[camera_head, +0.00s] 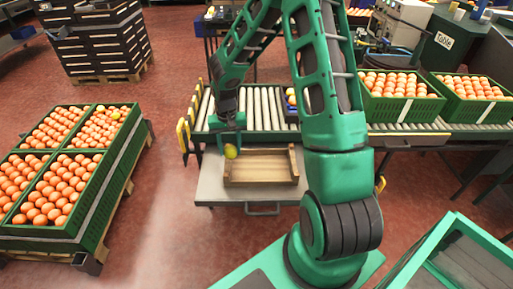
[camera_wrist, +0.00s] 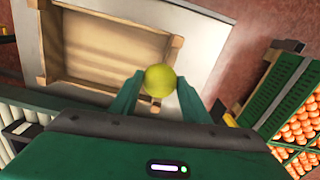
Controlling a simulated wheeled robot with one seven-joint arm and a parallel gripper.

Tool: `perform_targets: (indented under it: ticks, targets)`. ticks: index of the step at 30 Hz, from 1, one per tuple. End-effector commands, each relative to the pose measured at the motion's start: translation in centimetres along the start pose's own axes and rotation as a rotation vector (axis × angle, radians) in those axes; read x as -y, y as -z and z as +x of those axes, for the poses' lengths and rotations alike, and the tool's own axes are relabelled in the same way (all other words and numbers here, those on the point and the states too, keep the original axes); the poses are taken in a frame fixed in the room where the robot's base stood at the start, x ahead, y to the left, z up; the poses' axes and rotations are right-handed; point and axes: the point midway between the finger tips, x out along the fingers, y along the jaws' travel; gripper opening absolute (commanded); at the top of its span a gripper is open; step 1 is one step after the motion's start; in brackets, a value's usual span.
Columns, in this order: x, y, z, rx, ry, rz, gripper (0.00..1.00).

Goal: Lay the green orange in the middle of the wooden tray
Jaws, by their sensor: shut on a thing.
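The green orange (camera_wrist: 160,80) is yellow-green and round. My gripper (camera_wrist: 155,88) is shut on it, with the fruit between the two green fingertips in the wrist view. In the head view the green orange (camera_head: 231,151) hangs below my gripper (camera_head: 230,143), at the upper left corner of the wooden tray. The wooden tray (camera_head: 262,181) is shallow, empty and rimmed, and lies on a light grey table. In the wrist view the tray (camera_wrist: 110,48) lies beyond the fruit, mostly to its left. The fruit looks held above the table; its exact height is hard to tell.
A roller conveyor (camera_head: 262,108) runs behind the grey table (camera_head: 212,180). Green crates of oranges (camera_head: 400,107) stand on it at the right. More green crates (camera_head: 88,190) sit on a pallet at the left. My arm hides part of the conveyor.

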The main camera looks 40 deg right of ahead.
Motion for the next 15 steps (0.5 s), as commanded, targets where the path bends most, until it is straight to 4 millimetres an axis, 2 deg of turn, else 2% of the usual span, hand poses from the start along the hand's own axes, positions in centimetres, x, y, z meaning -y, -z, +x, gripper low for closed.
perform_targets:
  ticks: [15]
  targets:
    - [-7.6,0.9,1.0,-0.001,-0.001,1.12,0.19]
